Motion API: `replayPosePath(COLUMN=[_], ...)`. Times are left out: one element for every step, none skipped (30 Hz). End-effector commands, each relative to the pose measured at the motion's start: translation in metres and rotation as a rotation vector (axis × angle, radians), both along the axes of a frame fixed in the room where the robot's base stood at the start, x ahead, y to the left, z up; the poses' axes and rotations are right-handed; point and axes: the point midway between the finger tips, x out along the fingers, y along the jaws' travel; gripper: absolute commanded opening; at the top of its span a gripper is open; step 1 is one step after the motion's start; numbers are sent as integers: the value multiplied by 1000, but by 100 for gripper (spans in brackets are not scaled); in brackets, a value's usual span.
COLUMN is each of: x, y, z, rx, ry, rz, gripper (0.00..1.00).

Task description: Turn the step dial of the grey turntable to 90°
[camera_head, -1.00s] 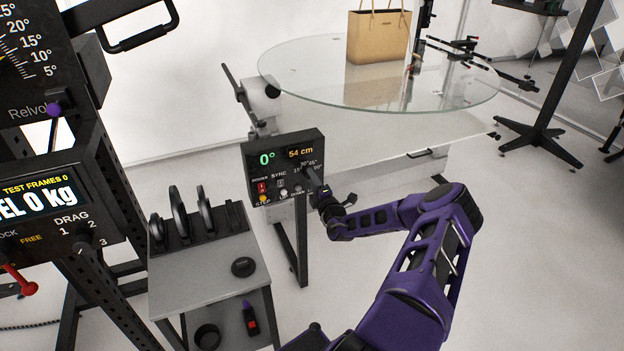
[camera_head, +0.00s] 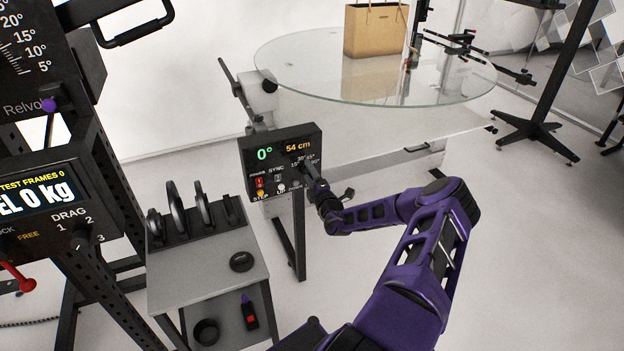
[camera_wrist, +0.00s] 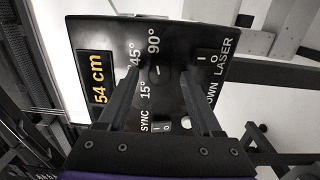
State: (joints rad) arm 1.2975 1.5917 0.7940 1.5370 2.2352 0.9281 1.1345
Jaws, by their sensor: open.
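The grey turntable's black control panel (camera_head: 281,160) reads 0° in green and 54 cm in orange. In the wrist view the panel (camera_wrist: 210,45) appears turned on its side, with 15°, 45° and 90° marks around the dark step dial (camera_wrist: 158,76). My gripper (camera_head: 307,170) is at the right part of the panel in the head view and hides the dial there. In the wrist view its open fingers (camera_wrist: 157,72) reach toward the panel, one on each side of the dial. I cannot tell whether they touch it, nor clearly where its pointer stands.
The round glass top (camera_head: 300,75) carries a paper bag (camera_head: 376,32). On the panel, SYNC and LASER (camera_wrist: 209,57) switches sit close to my fingers. A grey cart (camera_head: 205,270) stands left of the panel. A Relvo test stand (camera_head: 45,150) is at the far left. Open floor lies right.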

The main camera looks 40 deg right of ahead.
Motion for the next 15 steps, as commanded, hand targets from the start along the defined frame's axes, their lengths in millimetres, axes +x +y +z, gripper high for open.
replayPosePath(x=[-3,-5,-9,-13,-17,-24,-31,-37,-47,-54,-61,-71,-78,-86,-95], y=[0,1,2,3,3,6,7,8,11,14,16,18,20,22,25], z=[0,0,0,0,0,0,0,0,-1,-1,-1,-2,-2,-2,-2], rx=[0,-1,0,0,0,1,2,3,3,3,3,3,4,3,2], ry=[1,1,1,1,1,1,1,2,2,2,1,2,2,1,3], rz=[0,0,0,0,-1,-1,-1,-2,-2,-2,-2,-2,-2,-2,-1], gripper=[66,66,66,66,66,66,66,66,66,66,66,66,66,66,66])
